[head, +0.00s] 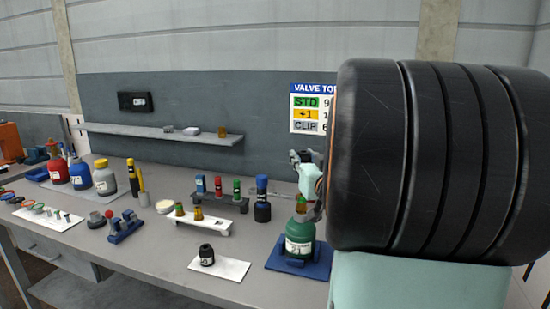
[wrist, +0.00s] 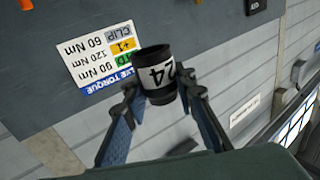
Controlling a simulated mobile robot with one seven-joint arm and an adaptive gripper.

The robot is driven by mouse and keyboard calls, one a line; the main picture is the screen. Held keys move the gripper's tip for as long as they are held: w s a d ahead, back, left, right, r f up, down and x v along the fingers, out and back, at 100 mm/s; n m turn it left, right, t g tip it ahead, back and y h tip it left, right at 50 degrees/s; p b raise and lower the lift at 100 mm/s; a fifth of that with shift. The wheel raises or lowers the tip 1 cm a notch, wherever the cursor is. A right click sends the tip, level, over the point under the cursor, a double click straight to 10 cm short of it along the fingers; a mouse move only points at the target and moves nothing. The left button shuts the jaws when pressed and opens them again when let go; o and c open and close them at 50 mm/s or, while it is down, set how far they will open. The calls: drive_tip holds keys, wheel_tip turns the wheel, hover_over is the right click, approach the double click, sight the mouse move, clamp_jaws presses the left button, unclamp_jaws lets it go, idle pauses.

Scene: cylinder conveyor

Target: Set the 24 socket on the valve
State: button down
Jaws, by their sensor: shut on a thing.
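A black socket (wrist: 155,62) with a white band marked 24 sits between the fingertips of my gripper (wrist: 160,92) in the wrist view. The gripper is shut on it and holds it in the air, with the wall behind. In the head view my gripper (head: 302,157) is small, dark and partly hidden by my arm, so the socket is hard to make out there. A green cylinder (head: 299,247) with a white label stands upright on a blue base (head: 284,265). Its green and brass valve (head: 301,204) is on top, below the gripper.
Another black socket (head: 206,254) stands on a white mat (head: 232,269). Racks with coloured pieces (head: 218,200) stand left of the green cylinder. Red, blue and yellow-topped cylinders (head: 103,178) stand further left. A torque sign (head: 311,108) hangs on the wall beside a shelf (head: 160,131).

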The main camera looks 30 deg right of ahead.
drive_tip(key=shift+f+b, duration=2.65)
drive_tip(key=shift+f, duration=0.5)
drive_tip(key=shift+f+b, duration=2.25)
drive_tip(key=shift+f, duration=0.1)
drive_tip(key=c, duration=1.5)
unclamp_jaws()
drive_tip(key=shift+r, duration=0.15)
drive_tip(key=shift+r+p, duration=2.35)
drive_tip(key=shift+r, duration=0.55)
